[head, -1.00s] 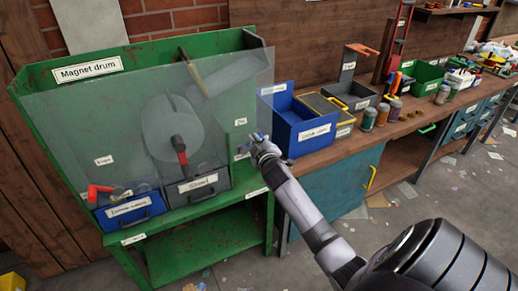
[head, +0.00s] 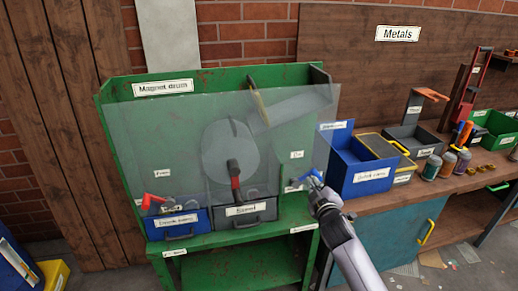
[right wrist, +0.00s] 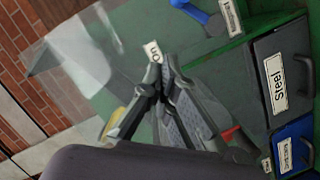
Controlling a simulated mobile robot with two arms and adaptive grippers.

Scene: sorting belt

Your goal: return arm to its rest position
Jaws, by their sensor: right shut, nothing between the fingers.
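My right gripper (head: 316,184) is in front of the right side of the green magnet drum station (head: 222,75), close to its clear panel. In the right wrist view its fingers (right wrist: 160,95) are together with nothing between them. A small blue part (head: 301,181) shows by the fingertips in the head view. In the wrist view a blue handle (right wrist: 195,12) stands apart from the fingers. My right arm reaches up from the bottom of the head view. My left gripper is not in view.
The station holds a blue drawer (head: 180,224) and a grey Steel drawer (head: 243,213), with a red lever (head: 157,200) at left. A blue bin (head: 360,170) and several jars stand on the bench to the right. A yellow box (head: 52,274) is at lower left.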

